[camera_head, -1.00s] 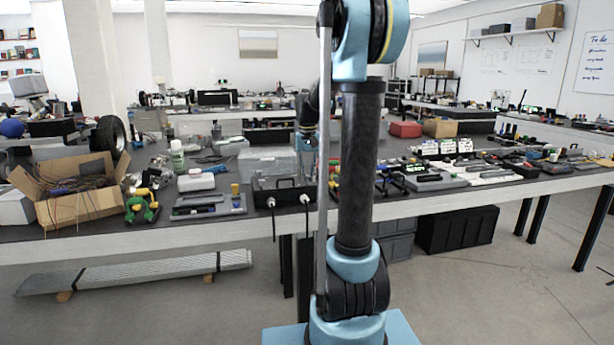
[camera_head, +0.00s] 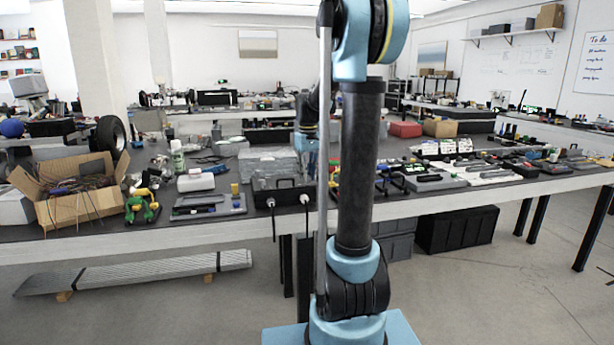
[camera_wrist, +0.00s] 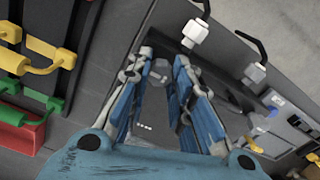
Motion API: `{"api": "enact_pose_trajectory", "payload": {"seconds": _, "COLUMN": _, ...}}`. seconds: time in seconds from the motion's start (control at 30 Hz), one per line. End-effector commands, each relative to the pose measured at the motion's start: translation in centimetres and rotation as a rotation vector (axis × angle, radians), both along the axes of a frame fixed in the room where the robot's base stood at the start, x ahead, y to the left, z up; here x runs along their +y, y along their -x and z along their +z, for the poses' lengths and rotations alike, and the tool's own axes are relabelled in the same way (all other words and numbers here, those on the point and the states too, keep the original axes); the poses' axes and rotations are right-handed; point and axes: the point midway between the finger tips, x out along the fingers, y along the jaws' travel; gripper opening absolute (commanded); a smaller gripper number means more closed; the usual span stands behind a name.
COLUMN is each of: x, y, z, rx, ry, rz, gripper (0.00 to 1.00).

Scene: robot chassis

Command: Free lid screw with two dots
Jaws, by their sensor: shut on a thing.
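A dark grey chassis with a lid (camera_wrist: 225,28) fills the middle of the wrist view. The same black box (camera_head: 264,198) stands at the table's front edge in the head view. My gripper (camera_wrist: 161,62) has its blue fingers pointing down over the lid, shut on a small grey screw (camera_wrist: 160,71) between the fingertips. The fingers partly hide the screw, and I cannot tell whether it is clear of its hole. A short row of white dots (camera_wrist: 145,127) shows on the dark surface between the fingers. I see no two-dot mark. The head view mostly hides my gripper.
White connectors (camera_wrist: 196,33) with black cables stick out from the chassis edge. An open cardboard box (camera_head: 85,208) stands left on the table.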

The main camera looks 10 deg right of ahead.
Motion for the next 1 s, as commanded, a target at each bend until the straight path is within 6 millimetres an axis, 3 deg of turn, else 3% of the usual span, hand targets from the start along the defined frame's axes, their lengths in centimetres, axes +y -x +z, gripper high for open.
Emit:
{"api": "enact_pose_trajectory", "payload": {"seconds": 0.33, "x": 0.0, "y": -0.1, "z": 0.0, "rx": -0.002, "ry": 0.000, "rz": 0.002, "gripper": 0.00}}
{"api": "enact_pose_trajectory", "payload": {"seconds": 0.37, "x": 0.0, "y": -0.1, "z": 0.0, "rx": -0.002, "ry": 0.000, "rz": 0.002, "gripper": 0.27}}
{"api": "enact_pose_trajectory", "payload": {"seconds": 0.43, "x": 0.0, "y": -0.1, "z": 0.0, "rx": -0.002, "ry": 0.000, "rz": 0.002, "gripper": 0.42}}
{"api": "enact_pose_trajectory", "payload": {"seconds": 0.8, "x": 0.0, "y": 0.0, "z": 0.2, "rx": 0.000, "ry": 0.001, "rz": 0.001, "gripper": 0.42}}
{"api": "enact_pose_trajectory", "payload": {"seconds": 1.0, "x": 0.0, "y": 0.0, "z": 2.0, "rx": 0.000, "ry": 0.001, "rz": 0.001, "gripper": 0.42}}
